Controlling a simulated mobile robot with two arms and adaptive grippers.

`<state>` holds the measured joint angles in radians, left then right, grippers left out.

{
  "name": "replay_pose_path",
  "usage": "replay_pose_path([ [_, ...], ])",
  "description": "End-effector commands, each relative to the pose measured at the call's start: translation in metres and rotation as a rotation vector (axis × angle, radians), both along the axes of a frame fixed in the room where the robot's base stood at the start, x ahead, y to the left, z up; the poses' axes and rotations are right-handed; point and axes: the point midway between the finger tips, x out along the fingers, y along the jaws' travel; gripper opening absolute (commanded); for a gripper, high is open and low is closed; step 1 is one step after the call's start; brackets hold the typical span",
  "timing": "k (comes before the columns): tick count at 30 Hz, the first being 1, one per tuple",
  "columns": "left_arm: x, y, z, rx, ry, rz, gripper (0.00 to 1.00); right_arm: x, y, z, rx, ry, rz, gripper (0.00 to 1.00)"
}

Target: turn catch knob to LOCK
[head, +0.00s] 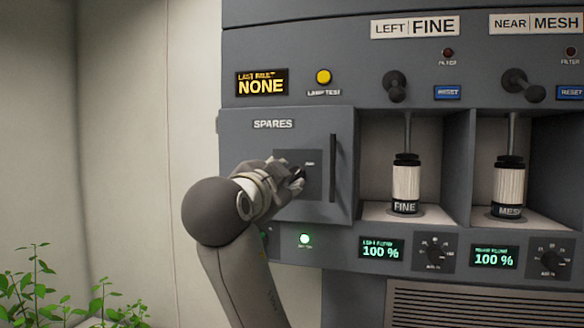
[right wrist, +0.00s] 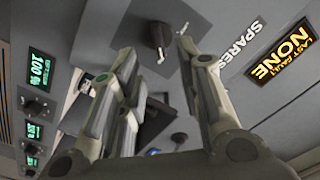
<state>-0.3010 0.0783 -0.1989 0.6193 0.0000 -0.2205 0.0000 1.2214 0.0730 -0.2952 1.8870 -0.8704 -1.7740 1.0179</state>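The dark catch knob (head: 298,174) sits on a square plate (head: 287,157) on the grey SPARES door (head: 240,150). A small white label above it is too small to read. My right gripper (head: 291,180) is at the knob and covers part of it in the head view. In the right wrist view the knob (right wrist: 158,36) shows between and just beyond the tips of my right gripper (right wrist: 156,42). Its two fingers are apart, with gaps on both sides of the knob. My left gripper is not in view.
A vertical door handle (head: 333,168) stands right of the knob. Open bays with FINE (head: 406,185) and MESH (head: 508,188) filters lie further right. A yellow lamp-test button (head: 323,77) is above, a lit green lamp (head: 305,239) below. Plants (head: 35,290) stand lower left.

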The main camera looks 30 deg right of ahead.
Motion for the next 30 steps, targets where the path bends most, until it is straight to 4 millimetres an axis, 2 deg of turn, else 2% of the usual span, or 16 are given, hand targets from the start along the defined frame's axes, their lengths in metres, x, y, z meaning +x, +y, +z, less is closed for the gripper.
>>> replay_pose_path([
  [1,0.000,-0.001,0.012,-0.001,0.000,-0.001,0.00,0.007,-0.010,0.005,-0.001,0.007,-0.005,0.33],
  [3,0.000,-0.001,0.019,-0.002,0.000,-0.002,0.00,0.015,-0.020,0.005,-0.002,0.006,-0.004,0.33],
  [12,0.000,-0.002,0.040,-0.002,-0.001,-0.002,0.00,0.044,-0.051,0.003,-0.003,0.004,-0.001,0.33],
  [25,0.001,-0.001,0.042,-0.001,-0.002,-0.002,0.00,0.050,-0.057,0.000,-0.002,0.002,0.001,0.33],
  [30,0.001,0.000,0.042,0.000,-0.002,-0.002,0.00,0.050,-0.057,0.000,-0.002,0.002,0.001,0.11],
])
